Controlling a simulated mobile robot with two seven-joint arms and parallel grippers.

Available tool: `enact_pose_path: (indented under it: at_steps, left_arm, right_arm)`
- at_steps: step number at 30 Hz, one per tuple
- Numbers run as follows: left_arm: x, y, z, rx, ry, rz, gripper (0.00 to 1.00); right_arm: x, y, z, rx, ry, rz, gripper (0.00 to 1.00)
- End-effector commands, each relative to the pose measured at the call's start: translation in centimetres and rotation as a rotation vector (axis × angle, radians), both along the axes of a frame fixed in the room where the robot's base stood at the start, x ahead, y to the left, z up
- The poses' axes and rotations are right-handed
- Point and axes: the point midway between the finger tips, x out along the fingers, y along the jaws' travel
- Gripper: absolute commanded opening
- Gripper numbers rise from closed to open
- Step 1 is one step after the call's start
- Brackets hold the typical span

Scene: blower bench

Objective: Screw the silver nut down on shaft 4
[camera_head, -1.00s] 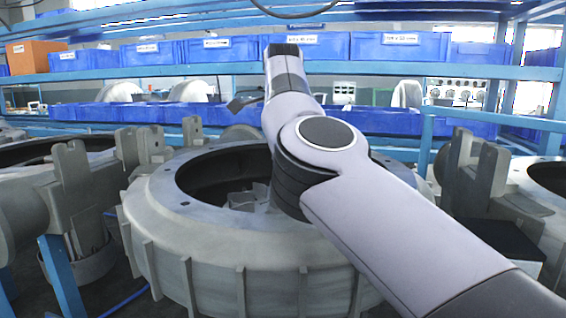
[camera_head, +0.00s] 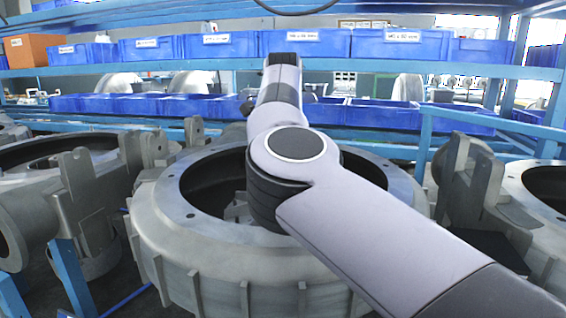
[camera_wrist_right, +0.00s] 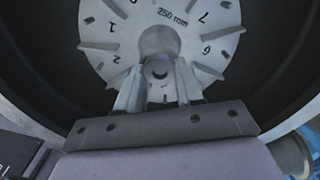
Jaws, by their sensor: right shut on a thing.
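My right gripper (camera_wrist_right: 158,88) shows in the right wrist view, its two fingers reaching into the round housing. They close on a small grey ring with a dark hole, which looks like the silver nut (camera_wrist_right: 159,70), at the foot of a grey central hub (camera_wrist_right: 158,42). Whether the nut touches a shaft thread cannot be told. Behind it lies a grey disc (camera_wrist_right: 113,28) with radial vanes, marked 1, 2, 6, 7 and "250 mm"; no number 4 shows. In the head view my right arm hides the gripper and the nut inside the housing (camera_head: 160,222). My left gripper is not in view.
More grey housings stand at left (camera_head: 110,152) and right (camera_head: 520,190), with upright grey brackets (camera_head: 80,190) between. A blue shelf rack (camera_head: 400,69) with blue bins (camera_head: 305,44) and an orange box (camera_head: 27,49) stands behind.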

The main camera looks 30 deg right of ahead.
Motion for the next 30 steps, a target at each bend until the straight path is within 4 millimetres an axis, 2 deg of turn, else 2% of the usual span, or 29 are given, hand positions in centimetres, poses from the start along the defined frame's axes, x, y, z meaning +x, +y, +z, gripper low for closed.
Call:
enact_pose_path:
  at_steps: [30]
  left_arm:
    - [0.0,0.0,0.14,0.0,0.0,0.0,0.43]
  right_arm:
    - [-0.04,-0.04,-0.16,0.002,0.002,-1.138,0.0]
